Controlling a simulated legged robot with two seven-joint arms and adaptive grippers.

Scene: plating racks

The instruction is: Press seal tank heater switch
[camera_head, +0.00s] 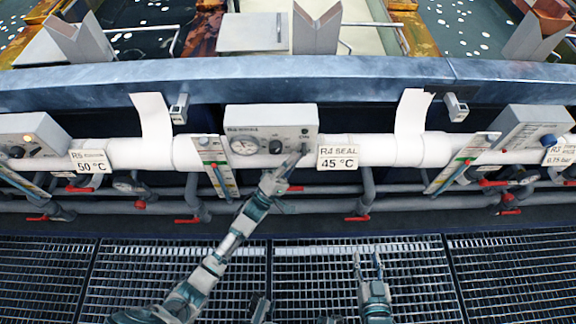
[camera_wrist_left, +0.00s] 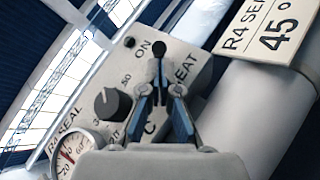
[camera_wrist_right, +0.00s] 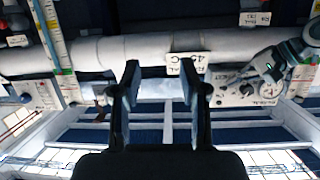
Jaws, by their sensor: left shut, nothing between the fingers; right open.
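The grey R4 SEAL heater box (camera_head: 270,114) sits on the white pipe at centre. The black heater switch (camera_wrist_left: 158,52) stands between the ON and HEAT lettering in the left wrist view. My left gripper (camera_head: 298,157) is shut and empty, its tips at the switch in the head view. In the left wrist view the left fingertips (camera_wrist_left: 166,88) are just below the switch; I cannot tell whether they touch it. My right gripper (camera_head: 368,264) is open and empty, low over the grating. It also shows open in the right wrist view (camera_wrist_right: 160,75).
The box also carries a round gauge (camera_head: 244,146) and a black knob (camera_head: 275,147). An R4 SEAL 45 °C sign (camera_head: 338,158) hangs to its right. Red-handled valves (camera_head: 357,218) line the lower pipe. The grating (camera_head: 320,290) in front is clear.

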